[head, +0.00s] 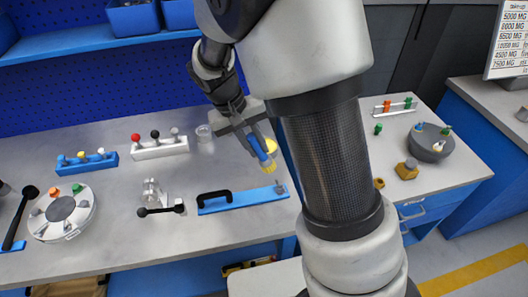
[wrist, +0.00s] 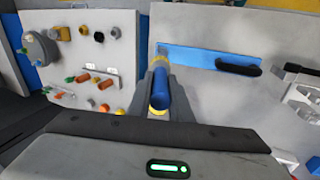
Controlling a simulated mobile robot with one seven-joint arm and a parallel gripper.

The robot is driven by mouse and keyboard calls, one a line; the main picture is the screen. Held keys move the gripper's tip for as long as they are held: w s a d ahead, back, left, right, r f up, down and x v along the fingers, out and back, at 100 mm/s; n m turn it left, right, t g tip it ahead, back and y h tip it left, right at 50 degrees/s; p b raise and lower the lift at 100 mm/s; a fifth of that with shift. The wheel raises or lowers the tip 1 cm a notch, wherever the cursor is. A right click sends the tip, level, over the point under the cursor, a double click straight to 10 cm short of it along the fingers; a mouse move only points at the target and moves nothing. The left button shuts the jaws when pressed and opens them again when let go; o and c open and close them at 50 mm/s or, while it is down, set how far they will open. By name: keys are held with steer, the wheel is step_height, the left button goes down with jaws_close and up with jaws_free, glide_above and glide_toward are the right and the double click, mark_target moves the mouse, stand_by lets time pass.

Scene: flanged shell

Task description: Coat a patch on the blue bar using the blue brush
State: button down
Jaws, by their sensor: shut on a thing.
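The blue bar (head: 243,200) lies flat on the grey table, with a black handle (head: 214,197) on its left part and a small grey knob at its right end. It also shows at the top of the wrist view (wrist: 195,57). My gripper (head: 256,143) is shut on the blue brush (head: 260,148), which also shows between the fingers in the wrist view (wrist: 160,92). The brush is tilted, with a yellow tip pointing down toward the bar's right end. It appears above the bar; I cannot tell the exact gap. My arm hides part of the table to the right.
A blue rack (head: 87,161), a white rack with coloured balls (head: 160,148) and a clear cup (head: 204,132) stand behind. A round white flanged shell (head: 62,217) is at left, with a black-ended metal part (head: 160,209) nearer the bar.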

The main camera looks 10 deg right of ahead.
mark_target(259, 162)
steer(key=shift+a, duration=0.2)
steer(key=shift+f, duration=0.3)
step_height(259, 162, down, 4)
steer(key=b, duration=0.3)
steer(key=shift+d+f, duration=0.1)
